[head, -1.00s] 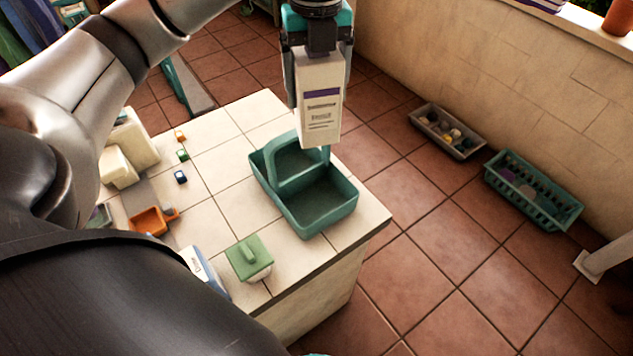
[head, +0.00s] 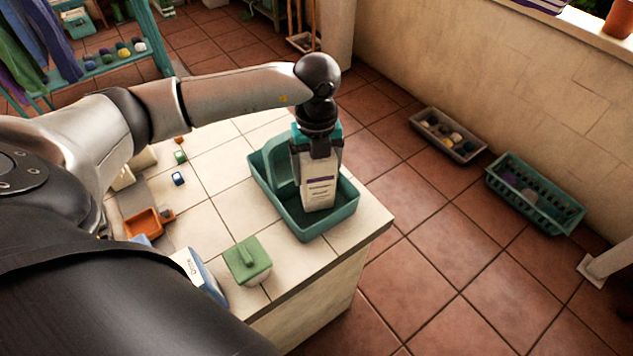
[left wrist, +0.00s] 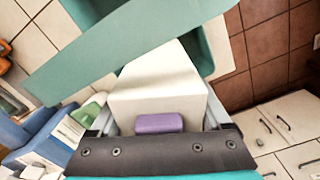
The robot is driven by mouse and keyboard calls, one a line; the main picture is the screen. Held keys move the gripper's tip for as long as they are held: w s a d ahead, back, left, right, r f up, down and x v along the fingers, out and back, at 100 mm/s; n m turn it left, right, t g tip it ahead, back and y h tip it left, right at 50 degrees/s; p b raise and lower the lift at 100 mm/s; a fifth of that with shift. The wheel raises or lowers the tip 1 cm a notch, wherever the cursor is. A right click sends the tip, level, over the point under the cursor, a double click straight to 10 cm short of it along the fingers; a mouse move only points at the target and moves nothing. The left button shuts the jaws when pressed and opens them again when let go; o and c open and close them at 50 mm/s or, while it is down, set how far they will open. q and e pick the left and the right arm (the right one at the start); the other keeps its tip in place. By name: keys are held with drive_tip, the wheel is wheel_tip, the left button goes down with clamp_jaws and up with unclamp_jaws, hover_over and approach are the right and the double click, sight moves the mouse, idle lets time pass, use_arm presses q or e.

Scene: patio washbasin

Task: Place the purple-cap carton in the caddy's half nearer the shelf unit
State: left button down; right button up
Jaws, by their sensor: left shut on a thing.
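The white purple-cap carton (head: 319,188) is upright in my left gripper (head: 317,158), which is shut on it. The left wrist view shows its purple cap (left wrist: 160,123) between the fingers. The teal caddy (head: 343,219) sits on the tiled counter, with a handle (head: 279,166) across its middle. The carton's lower end is within the caddy's outline, on the lower-right side of the handle. Whether it touches the caddy floor is hidden. In the left wrist view the handle (left wrist: 125,52) crosses close beside the carton. My right gripper is out of view.
A green-lidded pot (head: 247,262), a blue-and-white box (head: 198,274) and an orange scoop (head: 146,224) stand on the counter. A teal shelf unit (head: 150,38) is at the upper left. Grey (head: 447,136) and teal (head: 535,194) crates are on the floor at right.

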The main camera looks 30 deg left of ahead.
sight(316, 183)
use_arm(q)
drive_tip(key=shift+f, duration=1.85)
drive_tip(key=shift+f+b, duration=0.2)
drive_tip(key=shift+b, duration=0.15)
unclamp_jaws()
drive_tip(key=shift+r, duration=0.15)
wheel_tip(316, 183, up, 12)
drive_tip(key=shift+p, duration=0.7)
